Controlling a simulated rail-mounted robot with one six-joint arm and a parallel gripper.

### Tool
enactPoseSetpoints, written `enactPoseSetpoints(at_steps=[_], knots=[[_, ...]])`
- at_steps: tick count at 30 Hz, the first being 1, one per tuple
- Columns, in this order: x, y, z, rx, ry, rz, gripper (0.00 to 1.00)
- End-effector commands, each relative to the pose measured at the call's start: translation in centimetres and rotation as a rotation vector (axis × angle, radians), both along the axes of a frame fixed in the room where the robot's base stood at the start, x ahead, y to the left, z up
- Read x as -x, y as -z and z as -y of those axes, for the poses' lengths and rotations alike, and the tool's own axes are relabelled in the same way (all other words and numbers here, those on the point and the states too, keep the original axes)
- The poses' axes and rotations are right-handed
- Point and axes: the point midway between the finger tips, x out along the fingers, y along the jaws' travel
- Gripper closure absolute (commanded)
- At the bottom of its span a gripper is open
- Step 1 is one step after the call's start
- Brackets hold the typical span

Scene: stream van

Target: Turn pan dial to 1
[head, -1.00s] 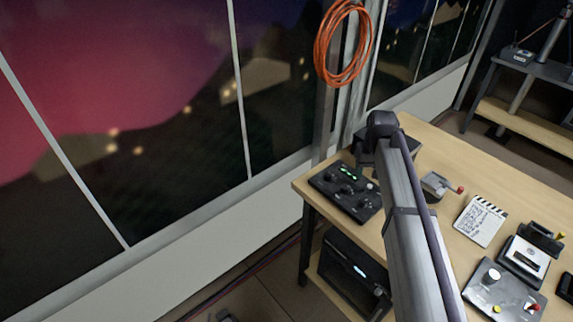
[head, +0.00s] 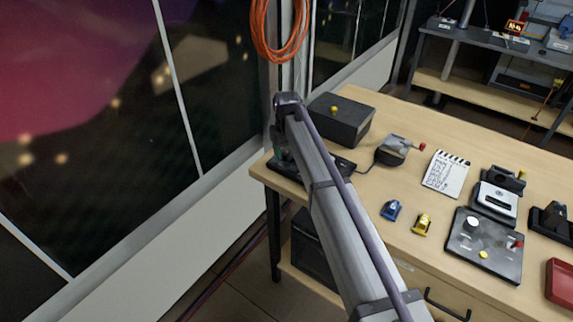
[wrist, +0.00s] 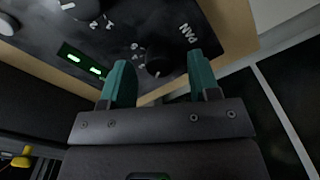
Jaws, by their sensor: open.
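The black control panel (head: 343,166) sits at the table's near left corner, mostly hidden behind my arm in the head view. In the wrist view the panel (wrist: 205,20) appears upside down, with the label PAN and small digits around a dark round pan dial (wrist: 158,66) that has a pale pointer mark. I cannot read for sure which digit the mark faces. My gripper (wrist: 160,78) is open, its two teal fingers apart, one on each side of the dial in the picture. Whether they touch it I cannot tell.
Other knobs (wrist: 85,8) and green lights (wrist: 82,60) are on the same panel. A dark box with a yellow knob (head: 340,120) stands behind it. A clapperboard (head: 446,175), blue and yellow small items and a grey switch plate (head: 485,245) lie to the right.

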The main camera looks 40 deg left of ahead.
Motion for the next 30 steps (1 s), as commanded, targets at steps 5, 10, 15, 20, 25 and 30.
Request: enactPoseSetpoints(at_steps=[5,10,15,20,25,30], knots=[[0.0,0.86,0.01,0.0,0.0,0.0,0.44],[0.0,0.72,0.01,0.0,0.0,0.0,0.47],[0.0,0.72,0.01,0.0,0.0,0.0,0.63],[0.0,0.73,0.01,0.0,0.0,0.0,0.79],[0.0,0.73,0.01,0.0,0.0,0.0,0.94],[0.0,0.73,0.01,0.0,-0.01,0.0,0.94]])
